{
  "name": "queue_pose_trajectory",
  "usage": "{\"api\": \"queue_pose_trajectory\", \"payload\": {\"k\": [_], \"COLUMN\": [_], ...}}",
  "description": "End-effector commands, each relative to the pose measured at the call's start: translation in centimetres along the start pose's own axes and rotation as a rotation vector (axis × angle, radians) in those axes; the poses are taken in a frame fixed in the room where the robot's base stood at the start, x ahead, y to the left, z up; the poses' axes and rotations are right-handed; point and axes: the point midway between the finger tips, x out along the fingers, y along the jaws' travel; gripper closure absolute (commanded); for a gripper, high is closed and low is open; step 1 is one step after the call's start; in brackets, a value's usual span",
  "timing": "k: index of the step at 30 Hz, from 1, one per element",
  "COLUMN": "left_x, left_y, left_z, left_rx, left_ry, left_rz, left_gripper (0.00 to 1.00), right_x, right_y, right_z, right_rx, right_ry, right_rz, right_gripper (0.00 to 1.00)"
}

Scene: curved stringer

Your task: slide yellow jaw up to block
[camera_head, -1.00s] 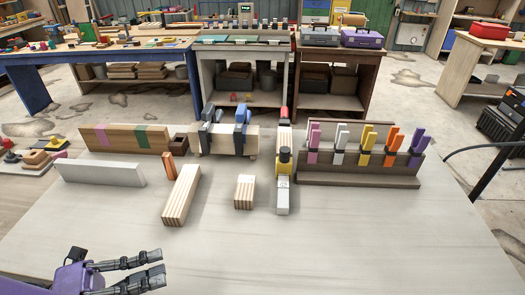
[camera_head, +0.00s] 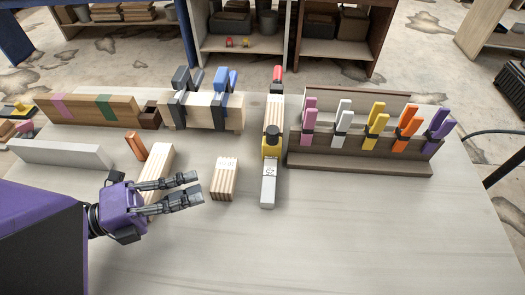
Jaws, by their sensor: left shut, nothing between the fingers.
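A long clamp lies on the table right of centre, pointing away from me. Its yellow jaw (camera_head: 271,147) carries a black knob and sits on a grey bar (camera_head: 268,187). A striped wooden block (camera_head: 274,108) lies just beyond the yellow jaw, with a red end piece (camera_head: 277,74) at the far end. I cannot tell whether the yellow jaw touches the block. My right gripper is out of view.
A short striped block (camera_head: 225,180) stands between my left gripper and the clamp. A rack (camera_head: 360,164) with several coloured clips stands close right of the clamp. A wooden piece with blue and dark clamps (camera_head: 210,111) is behind. The table's front right (camera_head: 370,235) is clear.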

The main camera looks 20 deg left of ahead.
Motion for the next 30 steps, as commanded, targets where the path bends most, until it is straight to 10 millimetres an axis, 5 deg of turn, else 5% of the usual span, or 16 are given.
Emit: {"api": "queue_pose_trajectory", "payload": {"k": [9,21,30], "left_x": [6.9,14.6,16.7], "left_y": [-0.2,-0.3,-0.1], "left_z": [0.0,0.2,2.6], "left_rx": [0.002,0.005,0.003], "left_ry": [0.002,0.001,0.000], "left_rz": [-0.007,-0.004,-0.001], "left_gripper": [1.00,1.00,1.00], "right_x": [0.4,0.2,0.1], "right_y": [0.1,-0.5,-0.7], "right_z": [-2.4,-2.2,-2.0], "right_rx": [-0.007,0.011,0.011], "right_ry": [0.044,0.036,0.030], "right_rz": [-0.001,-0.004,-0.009], "right_gripper": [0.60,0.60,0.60]}}
